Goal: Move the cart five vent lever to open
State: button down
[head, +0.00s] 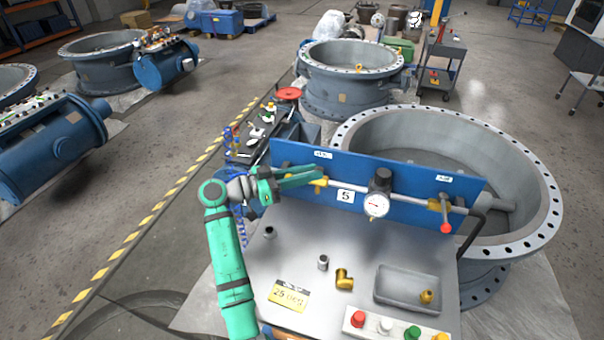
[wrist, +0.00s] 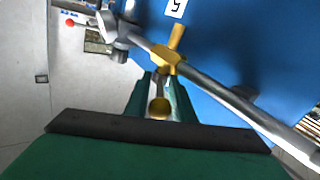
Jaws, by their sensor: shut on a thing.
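Cart five has a blue back panel (head: 415,205) with a "5" label (head: 345,196), also in the wrist view (wrist: 175,8). A grey pipe (head: 410,205) runs along it, with a brass valve at each end. My gripper (head: 318,174) is at the left valve (head: 321,184), under a small label too blurred to read. In the wrist view my gripper (wrist: 162,98) is shut on that valve's short lever (wrist: 160,88), whose yellow round end (wrist: 159,108) shows between the fingers. The brass body (wrist: 166,60) is just beyond. The head view hides the lever behind my gripper.
The right valve has a red-ended lever (head: 446,215) hanging down. A gauge (head: 377,204) stands mid-pipe. The cart top holds a brass elbow (head: 344,279), a grey tray (head: 388,294) and coloured buttons (head: 385,325). A large flanged ring (head: 540,185) stands behind.

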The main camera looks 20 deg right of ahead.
jog(key=shift+s+d+f, duration=0.1)
jog(key=shift+d, duration=0.05)
jog(key=c, duration=1.9)
grip_release()
jog(key=shift+o, duration=0.2)
jog(key=shift+a, duration=0.5)
jog(key=a, duration=1)
jog(key=shift+w, duration=0.4)
jog(key=shift+c, duration=0.3)
